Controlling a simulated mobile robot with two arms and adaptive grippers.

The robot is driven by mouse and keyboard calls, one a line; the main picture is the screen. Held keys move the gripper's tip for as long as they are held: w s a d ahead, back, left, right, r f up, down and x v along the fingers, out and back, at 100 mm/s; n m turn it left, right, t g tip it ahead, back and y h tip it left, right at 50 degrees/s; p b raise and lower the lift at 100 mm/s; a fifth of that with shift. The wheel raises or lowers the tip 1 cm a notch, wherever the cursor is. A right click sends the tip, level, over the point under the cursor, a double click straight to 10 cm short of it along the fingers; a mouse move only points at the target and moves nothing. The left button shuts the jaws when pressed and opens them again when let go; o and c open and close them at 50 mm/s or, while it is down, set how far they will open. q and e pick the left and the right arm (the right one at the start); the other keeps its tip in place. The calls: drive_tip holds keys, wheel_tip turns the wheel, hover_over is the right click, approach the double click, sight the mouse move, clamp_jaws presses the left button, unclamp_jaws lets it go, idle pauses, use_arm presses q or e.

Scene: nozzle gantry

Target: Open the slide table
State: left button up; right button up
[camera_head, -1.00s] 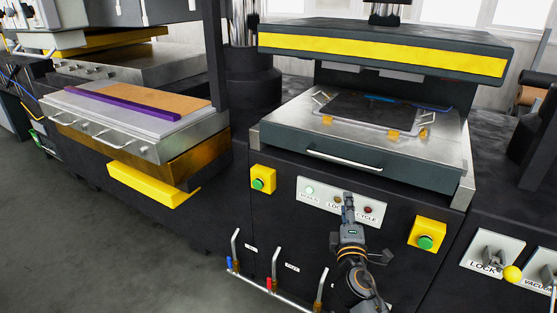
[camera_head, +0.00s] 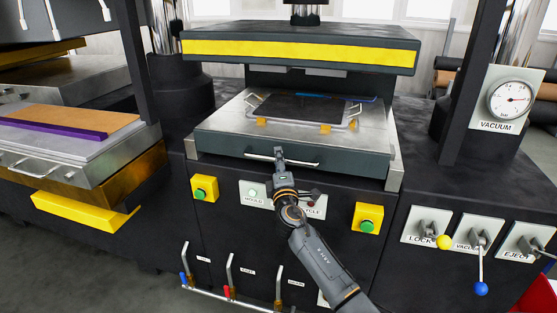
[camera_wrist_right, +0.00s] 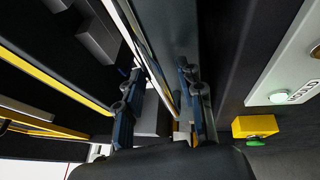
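The slide table (camera_head: 225,128) is a grey metal slab under the raised press head with the yellow band. It carries a dark plate in a frame (camera_head: 300,107). A thin light handle bar (camera_head: 300,163) runs along its front face. My left gripper is not in view.
Yellow boxes with green buttons (camera_head: 204,188) (camera_head: 367,218) flank the label panel (camera_head: 254,192) below the table. Lever pipes (camera_head: 230,275) stand low in front. Lock, vacuum and eject levers (camera_head: 478,240) are at right. Another loaded table (camera_head: 70,160) is at left.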

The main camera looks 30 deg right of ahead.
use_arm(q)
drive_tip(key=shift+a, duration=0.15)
use_arm(e)
drive_tip(key=shift+w+d, duration=0.1)
drive_tip(key=shift+w, duration=0.15)
clamp_jaws()
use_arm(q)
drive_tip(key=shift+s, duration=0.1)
